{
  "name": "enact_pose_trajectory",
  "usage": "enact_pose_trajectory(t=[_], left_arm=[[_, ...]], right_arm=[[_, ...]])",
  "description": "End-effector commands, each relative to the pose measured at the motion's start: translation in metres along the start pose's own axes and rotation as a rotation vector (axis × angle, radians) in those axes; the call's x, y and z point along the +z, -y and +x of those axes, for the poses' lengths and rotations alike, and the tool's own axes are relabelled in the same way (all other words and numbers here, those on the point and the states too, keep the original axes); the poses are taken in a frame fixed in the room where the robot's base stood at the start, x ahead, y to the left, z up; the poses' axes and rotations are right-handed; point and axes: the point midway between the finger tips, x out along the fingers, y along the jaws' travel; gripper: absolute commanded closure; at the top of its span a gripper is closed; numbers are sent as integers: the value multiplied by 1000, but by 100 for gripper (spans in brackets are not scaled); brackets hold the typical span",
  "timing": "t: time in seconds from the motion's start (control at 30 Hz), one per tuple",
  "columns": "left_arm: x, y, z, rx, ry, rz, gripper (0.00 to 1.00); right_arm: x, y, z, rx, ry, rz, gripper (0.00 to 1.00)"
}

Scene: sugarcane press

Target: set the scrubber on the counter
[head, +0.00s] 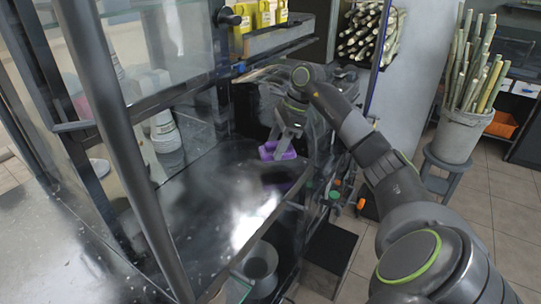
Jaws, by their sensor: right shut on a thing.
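The purple scrubber (268,150) is in the jaws of my right gripper (282,147), which reaches in from the right and points down. The scrubber is over the far right part of the dark, shiny counter (190,222). A purple reflection shows on the counter below it, with a small space between the two. I cannot tell for sure how high the scrubber is. The gripper hides part of the scrubber. My left gripper is not in view.
Dark frame posts (120,130) and glass panels stand left of the counter. Stacked cups (165,130) are behind glass. Yellow containers (264,14) sit on a shelf above. A bucket of cane (462,130) stands at the right. The counter's middle is clear.

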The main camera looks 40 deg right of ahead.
Motion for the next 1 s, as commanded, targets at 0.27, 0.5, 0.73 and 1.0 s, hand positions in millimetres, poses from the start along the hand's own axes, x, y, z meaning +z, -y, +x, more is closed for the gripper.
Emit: enact_pose_trajectory(t=[0.27,0.5,0.73,1.0], left_arm=[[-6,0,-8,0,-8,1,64],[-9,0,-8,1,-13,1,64],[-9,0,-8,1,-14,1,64],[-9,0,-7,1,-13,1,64]], right_arm=[[-12,-1,30,3,0,1,66],[-16,0,36,-1,-1,0,66],[-15,0,36,-1,-1,0,26],[-16,0,34,-2,-1,0,26]])
